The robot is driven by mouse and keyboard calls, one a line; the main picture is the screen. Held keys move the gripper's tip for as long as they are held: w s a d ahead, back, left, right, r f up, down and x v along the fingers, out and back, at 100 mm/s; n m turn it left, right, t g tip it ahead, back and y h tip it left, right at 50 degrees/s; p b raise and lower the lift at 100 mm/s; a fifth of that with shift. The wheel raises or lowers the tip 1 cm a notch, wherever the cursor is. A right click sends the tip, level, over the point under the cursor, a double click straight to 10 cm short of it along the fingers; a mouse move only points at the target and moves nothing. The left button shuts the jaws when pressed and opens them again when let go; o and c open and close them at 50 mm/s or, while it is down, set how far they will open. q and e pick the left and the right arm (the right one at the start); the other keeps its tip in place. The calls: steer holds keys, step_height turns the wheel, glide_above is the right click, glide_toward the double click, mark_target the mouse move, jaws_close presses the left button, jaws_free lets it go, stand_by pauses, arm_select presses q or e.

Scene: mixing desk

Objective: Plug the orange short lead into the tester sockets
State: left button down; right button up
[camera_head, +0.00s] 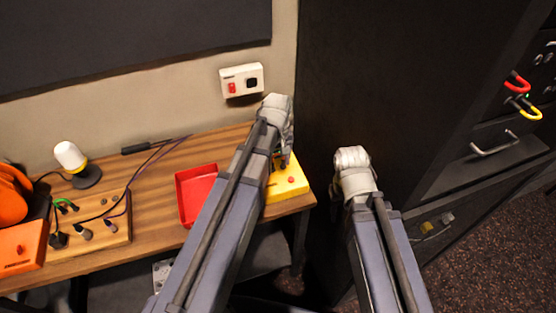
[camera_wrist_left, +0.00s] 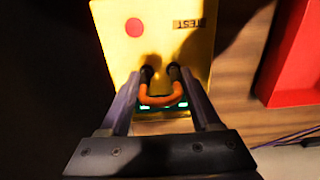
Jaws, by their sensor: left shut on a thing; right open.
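The yellow tester (camera_head: 290,183) stands at the right end of the desk. In the left wrist view the tester (camera_wrist_left: 190,45) shows a red round button, a TEST label and a lit green strip. My left gripper (camera_head: 284,158) is over the tester, shut on the orange short lead (camera_wrist_left: 160,100). The lead's U-shaped orange loop sits between the fingers (camera_wrist_left: 160,86). Its two black plugs point at the tester's face, by the sockets. I cannot tell whether they are in; the socket holes are hidden. My right arm's wrist shows in the head view, right of the desk; its fingers are hidden.
A red tray (camera_head: 183,205) lies left of the tester. A wooden board (camera_head: 95,241) with plugs and cables, an orange box (camera_head: 18,247) and a white lamp (camera_head: 70,156) are further left. A dark cabinet (camera_head: 400,85) with red and yellow leads stands at right.

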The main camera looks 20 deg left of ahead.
arm_select(q)
steer(key=shift+f+b, duration=0.3)
steer(key=shift+f, duration=0.1)
jaws_free()
steer(key=shift+r, duration=0.1)
step_height(320, 180, up, 8)
steer(key=p, duration=0.8)
steer(key=shift+f, duration=0.2)
steer(key=s+d+m+b, duration=0.1)
steer(key=s+d+m, duration=0.2)
steer(key=s, duration=0.1)
steer(key=s+d+f+m, duration=0.1)
steer(key=s+d+m, duration=0.3)
steer(key=s, duration=0.1)
steer(key=s+d+f+m+y+b, duration=0.1)
steer(key=s+d+m, duration=0.2)
steer(key=s, duration=0.2)
steer(key=shift+s+d+f+m+b, duration=0.1)
steer(key=shift+d+f+m+b, duration=0.1)
steer(key=shift+m+b, duration=0.15)
